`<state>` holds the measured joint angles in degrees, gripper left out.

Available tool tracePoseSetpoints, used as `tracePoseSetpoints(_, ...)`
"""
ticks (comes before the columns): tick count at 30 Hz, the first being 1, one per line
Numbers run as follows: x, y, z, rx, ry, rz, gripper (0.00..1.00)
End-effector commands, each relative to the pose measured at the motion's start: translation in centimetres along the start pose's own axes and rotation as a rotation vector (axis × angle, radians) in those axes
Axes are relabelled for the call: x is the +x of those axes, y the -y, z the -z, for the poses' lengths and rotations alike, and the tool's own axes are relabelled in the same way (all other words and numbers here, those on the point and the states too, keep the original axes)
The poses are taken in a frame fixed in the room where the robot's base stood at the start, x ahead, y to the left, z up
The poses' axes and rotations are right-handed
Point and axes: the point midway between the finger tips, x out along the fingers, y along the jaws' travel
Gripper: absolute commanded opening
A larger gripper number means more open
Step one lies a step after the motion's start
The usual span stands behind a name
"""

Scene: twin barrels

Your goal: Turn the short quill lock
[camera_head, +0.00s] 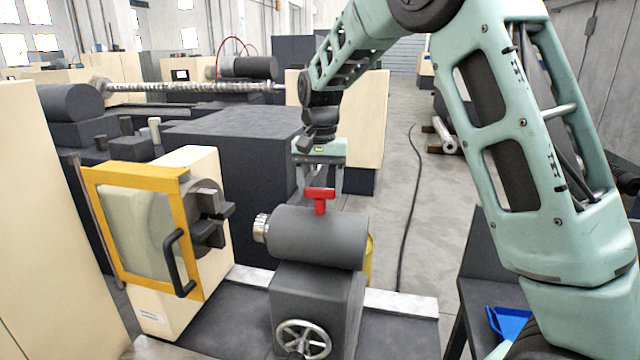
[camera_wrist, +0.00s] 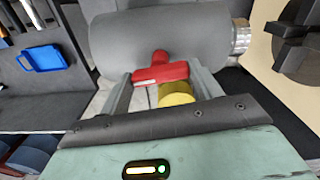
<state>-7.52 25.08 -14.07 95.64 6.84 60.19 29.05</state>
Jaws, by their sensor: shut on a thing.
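The short quill lock is a red T-shaped handle (camera_head: 320,194) on top of a grey tailstock barrel (camera_head: 315,240). In the wrist view the red handle (camera_wrist: 160,70) lies between my fingers, its crossbar reaching from one to the other. My gripper (camera_head: 319,184) comes from behind and above the barrel, shut on the handle's crossbar. My gripper also shows in the wrist view (camera_wrist: 163,74). The barrel (camera_wrist: 165,35) fills the top middle there. The metal quill end (camera_head: 261,228) sticks out to the left. The handle's stem is partly hidden in the wrist view.
A handwheel (camera_head: 303,340) is on the tailstock's front. A chuck (camera_head: 207,220) behind a yellow-framed guard (camera_head: 187,240) stands left. A blue tray (camera_head: 508,323) lies at lower right. Open floor (camera_head: 390,200) lies behind.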

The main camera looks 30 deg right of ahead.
Motion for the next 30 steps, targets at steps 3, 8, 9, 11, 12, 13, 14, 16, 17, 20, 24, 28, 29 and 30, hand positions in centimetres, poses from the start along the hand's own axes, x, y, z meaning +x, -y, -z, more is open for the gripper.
tracePoseSetpoints(3, -0.21, 0.04, 0.12, 0.057, -0.005, 0.002, 0.41)
tracePoseSetpoints(8, -0.19, 0.04, 0.13, 0.112, -0.006, 0.002, 0.41)
tracePoseSetpoints(9, -0.19, 0.03, 0.14, 0.121, -0.006, 0.003, 0.41)
tracePoseSetpoints(11, -0.19, 0.03, 0.15, 0.132, -0.006, 0.003, 0.41)
tracePoseSetpoints(12, -0.19, 0.02, 0.15, 0.138, -0.006, 0.003, 0.41)
tracePoseSetpoints(13, -0.19, 0.02, 0.15, 0.141, -0.006, 0.003, 0.41)
tracePoseSetpoints(14, -0.19, 0.02, 0.16, 0.143, -0.006, 0.003, 0.41)
tracePoseSetpoints(16, -0.19, 0.01, 0.16, 0.147, -0.006, 0.003, 0.41)
tracePoseSetpoints(17, -0.19, 0.01, 0.17, 0.147, -0.006, 0.003, 0.41)
tracePoseSetpoints(20, -0.19, 0.01, 0.17, 0.148, -0.006, 0.003, 0.41)
tracePoseSetpoints(24, -0.2, 0.01, 0.18, 0.148, -0.006, 0.004, 0.41)
tracePoseSetpoints(28, -0.19, 0.01, 0.17, 0.148, -0.006, 0.004, 0.83)
tracePoseSetpoints(29, -0.18, 0.0, 0.16, 0.148, -0.005, 0.003, 0.85)
tracePoseSetpoints(30, -0.16, 0.0, 0.14, 0.147, -0.005, 0.003, 0.85)
